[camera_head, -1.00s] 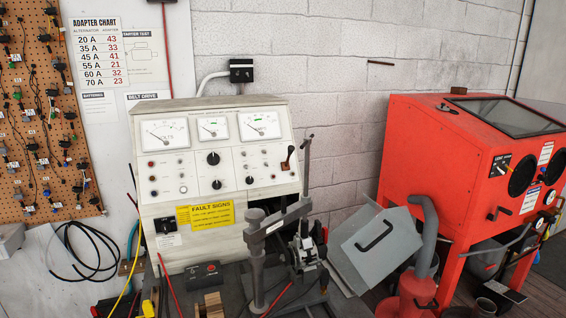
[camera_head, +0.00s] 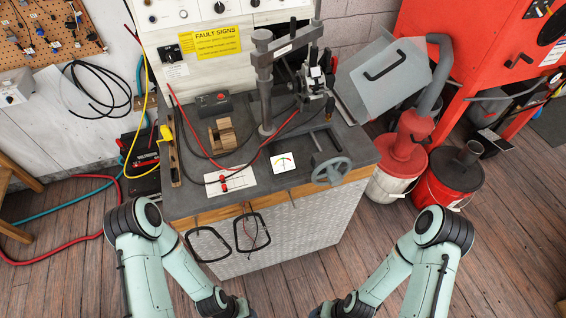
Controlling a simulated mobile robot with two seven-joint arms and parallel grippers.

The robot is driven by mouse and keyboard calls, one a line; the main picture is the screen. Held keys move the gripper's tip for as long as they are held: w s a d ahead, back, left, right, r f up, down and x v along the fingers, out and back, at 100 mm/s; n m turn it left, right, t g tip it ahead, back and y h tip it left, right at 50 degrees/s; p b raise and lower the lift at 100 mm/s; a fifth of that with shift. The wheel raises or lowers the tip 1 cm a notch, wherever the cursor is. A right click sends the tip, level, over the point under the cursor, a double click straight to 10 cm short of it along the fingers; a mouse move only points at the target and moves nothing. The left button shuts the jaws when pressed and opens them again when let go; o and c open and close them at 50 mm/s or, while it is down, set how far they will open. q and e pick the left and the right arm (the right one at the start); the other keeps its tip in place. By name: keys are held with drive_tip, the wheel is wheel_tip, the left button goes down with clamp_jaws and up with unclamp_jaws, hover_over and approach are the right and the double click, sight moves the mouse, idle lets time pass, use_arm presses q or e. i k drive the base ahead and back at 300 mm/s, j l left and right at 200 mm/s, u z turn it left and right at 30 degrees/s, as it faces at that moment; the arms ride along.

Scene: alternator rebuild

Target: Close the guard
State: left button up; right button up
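The guard (camera_head: 378,84) is a grey sheet-metal cover with a black bar handle (camera_head: 385,65). It is tilted open to the right of the test stand, at the bench's back right corner. The clamp stand (camera_head: 267,92) and a dark alternator-like unit (camera_head: 316,88) stand on the bench left of the guard. My two arms come in at the bottom left and bottom right, both well in front of the bench and apart from the guard. Both grippers are below the picture's bottom edge.
The grey bench top (camera_head: 330,145) holds a wooden block (camera_head: 222,136), a small dark box (camera_head: 213,104), a gauge card (camera_head: 283,162) and a handwheel (camera_head: 332,171). Hoses (camera_head: 60,240) lie on the left floor.

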sight(402, 52)
drive_tip(key=l+u, duration=0.2)
drive_tip(key=l, duration=1.3)
drive_tip(key=i+l+u, duration=0.1)
drive_tip(key=l, duration=0.4)
drive_tip(key=l+u, duration=0.1)
drive_tip(key=l, duration=0.45)
drive_tip(key=i, duration=0.05)
